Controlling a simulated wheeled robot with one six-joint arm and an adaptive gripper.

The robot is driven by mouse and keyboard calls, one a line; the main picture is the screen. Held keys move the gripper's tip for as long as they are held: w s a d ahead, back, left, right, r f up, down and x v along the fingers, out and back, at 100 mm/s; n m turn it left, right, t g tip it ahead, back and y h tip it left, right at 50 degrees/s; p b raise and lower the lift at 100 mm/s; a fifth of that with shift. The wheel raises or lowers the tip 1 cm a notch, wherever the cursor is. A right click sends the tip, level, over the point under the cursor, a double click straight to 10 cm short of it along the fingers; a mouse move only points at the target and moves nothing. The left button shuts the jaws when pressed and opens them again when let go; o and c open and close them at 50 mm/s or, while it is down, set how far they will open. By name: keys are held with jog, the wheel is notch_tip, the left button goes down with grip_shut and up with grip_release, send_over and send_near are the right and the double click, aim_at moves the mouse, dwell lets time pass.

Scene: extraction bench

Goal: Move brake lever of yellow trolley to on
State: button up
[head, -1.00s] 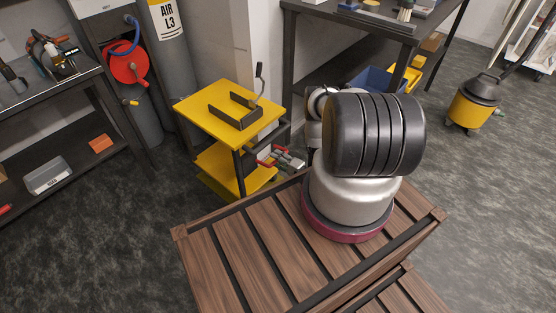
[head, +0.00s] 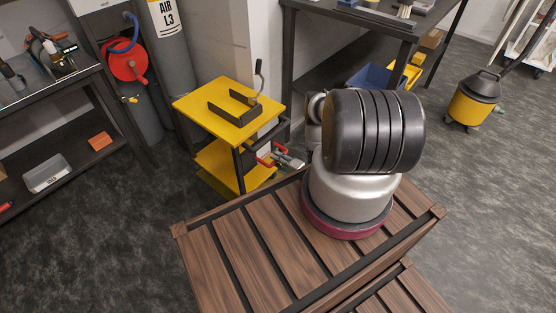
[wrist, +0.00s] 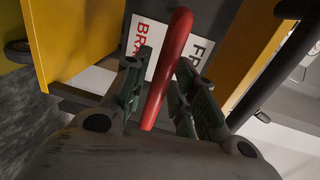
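The yellow trolley (head: 213,110) stands beyond the wooden bench. Its red brake lever shows low on its right side in the head view (head: 265,156), small and partly blocked by my gripper (head: 284,159). In the wrist view the red brake lever (wrist: 168,65) runs upright, slightly tilted, between the two fingers of my gripper (wrist: 158,88). The fingers are apart, one on each side of the lever, and I see no clear grip on it. A white label (wrist: 165,45) behind the lever has red letters "BRA" and dark letters "FR", partly hidden by the lever.
A dark bracket (head: 236,113) and an upright handle (head: 260,75) are on the trolley top. The slatted wooden bench (head: 228,250) fills the front. A workbench (head: 400,30) stands behind the trolley, and a yellow vacuum (head: 474,102) stands at right. Grey floor lies open at left.

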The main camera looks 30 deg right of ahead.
dwell(0.3)
jog(key=v, duration=1.2)
jog(key=shift+w+d, duration=0.1)
jog(key=c, duration=0.3)
jog(key=w+g, duration=0.1)
jog(key=w, duration=0.1)
jog(key=w+d+n+g, duration=0.1)
jog(key=w+g, duration=0.2)
jog(key=w, duration=0.1)
jog(key=shift+w+d+r, duration=0.2)
jog(key=shift+w+r, duration=0.05)
jog(key=shift+r, duration=0.1)
grip_shut()
jog(key=w+a+r+m+g+h, duration=0.1)
jog(key=a+r+g+h, duration=0.15)
jog(key=r+g, duration=0.4)
jog(key=w+a+r+g+h, duration=0.1)
jog(key=w+r+g+h, duration=0.2)
jog(key=r, duration=0.6)
jog(key=shift+g+y, duration=0.25)
jog(key=f, duration=1.4)
jog(key=shift+w+a, duration=0.1)
jog(key=shift+w, duration=0.25)
